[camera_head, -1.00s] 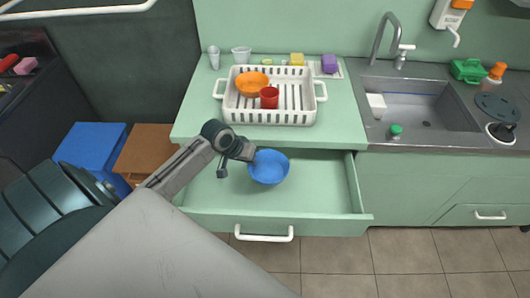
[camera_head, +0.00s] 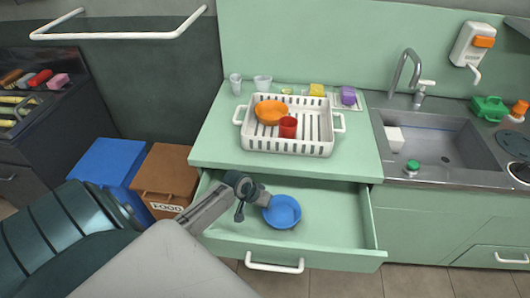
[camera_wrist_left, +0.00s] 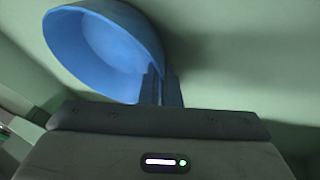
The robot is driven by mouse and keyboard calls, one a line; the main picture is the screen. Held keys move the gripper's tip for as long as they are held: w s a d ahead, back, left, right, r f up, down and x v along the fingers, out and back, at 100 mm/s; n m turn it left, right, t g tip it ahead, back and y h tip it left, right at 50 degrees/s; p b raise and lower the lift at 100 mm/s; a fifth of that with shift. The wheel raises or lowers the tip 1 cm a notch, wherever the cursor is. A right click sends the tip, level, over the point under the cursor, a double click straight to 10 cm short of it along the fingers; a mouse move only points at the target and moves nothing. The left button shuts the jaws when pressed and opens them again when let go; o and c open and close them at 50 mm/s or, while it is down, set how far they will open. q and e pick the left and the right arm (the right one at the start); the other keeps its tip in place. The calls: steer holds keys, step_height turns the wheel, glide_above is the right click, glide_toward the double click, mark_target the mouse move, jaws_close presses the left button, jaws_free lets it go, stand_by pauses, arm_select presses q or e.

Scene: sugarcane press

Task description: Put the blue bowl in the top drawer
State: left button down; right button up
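The blue bowl (camera_head: 282,211) is within the outline of the open top drawer (camera_head: 335,225), left of its middle. My left gripper (camera_head: 262,199) is at the bowl's left rim. In the left wrist view the bowl (camera_wrist_left: 95,50) appears tilted, and the two fingers (camera_wrist_left: 163,88) stand close together with its rim between them. I cannot tell whether the bowl touches the drawer floor. My right gripper is not in view.
A white dish rack (camera_head: 290,145) with an orange bowl (camera_head: 271,112) and a red cup (camera_head: 288,127) stands on the counter above the drawer. A sink (camera_head: 440,145) is to the right. Blue (camera_head: 108,163) and brown (camera_head: 165,180) bins stand left. The drawer's right side is free.

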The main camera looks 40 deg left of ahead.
arm_select(q)
steer(key=c, duration=1.6)
jaws_free()
steer(key=shift+c, duration=0.2)
steer(key=v, duration=1.2)
steer(key=shift+a+r, duration=0.1)
